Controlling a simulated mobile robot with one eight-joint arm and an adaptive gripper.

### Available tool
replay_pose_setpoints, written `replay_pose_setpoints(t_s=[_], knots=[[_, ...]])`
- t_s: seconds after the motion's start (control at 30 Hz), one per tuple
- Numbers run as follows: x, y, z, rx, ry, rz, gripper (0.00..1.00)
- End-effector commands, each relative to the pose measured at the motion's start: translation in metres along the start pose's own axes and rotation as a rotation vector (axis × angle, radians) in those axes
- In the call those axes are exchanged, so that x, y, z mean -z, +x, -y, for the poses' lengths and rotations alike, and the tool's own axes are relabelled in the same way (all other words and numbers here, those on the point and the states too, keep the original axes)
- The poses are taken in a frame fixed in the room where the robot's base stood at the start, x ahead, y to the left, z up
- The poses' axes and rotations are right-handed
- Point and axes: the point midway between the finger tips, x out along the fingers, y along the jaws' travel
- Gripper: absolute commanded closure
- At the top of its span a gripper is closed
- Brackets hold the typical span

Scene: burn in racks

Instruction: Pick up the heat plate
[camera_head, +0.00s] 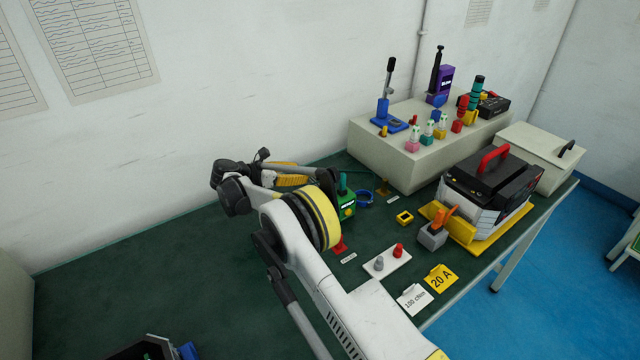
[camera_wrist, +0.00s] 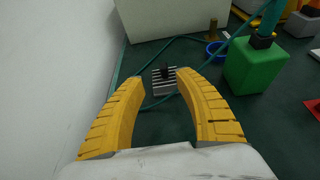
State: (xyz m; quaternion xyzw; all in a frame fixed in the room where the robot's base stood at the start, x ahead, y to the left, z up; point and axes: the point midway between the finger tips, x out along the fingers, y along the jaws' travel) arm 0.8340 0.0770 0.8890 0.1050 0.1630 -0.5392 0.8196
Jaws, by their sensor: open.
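A small grey ribbed metal block (camera_wrist: 164,88) with a dark knob on top, which looks like the heat plate, stands on the dark green tabletop. In the wrist view it lies beyond and between the two yellow fingertips of my gripper (camera_wrist: 162,76). My gripper is open and empty, with the block apart from the fingers as far as I can see. In the head view my gripper (camera_head: 310,174) is low over the table near the wall. I cannot make out the ribbed block there; my arm and gripper may hide it.
A green box (camera_wrist: 256,66) with a teal handle stands right of the block, beside a blue ring (camera_wrist: 215,48). A teal cable runs past the block. A pale raised platform (camera_head: 430,165) stands behind, and the white wall (camera_wrist: 50,70) is close on the left.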

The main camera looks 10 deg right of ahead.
Motion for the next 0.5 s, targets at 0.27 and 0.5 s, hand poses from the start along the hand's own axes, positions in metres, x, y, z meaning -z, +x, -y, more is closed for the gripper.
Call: replay_pose_setpoints(t_s=[0.27, 0.5], knots=[[0.001, 0.043, 0.001, 0.000, 0.003, -0.001, 0.60], [0.004, 0.071, 0.007, 0.002, 0.004, -0.002, 0.60]])
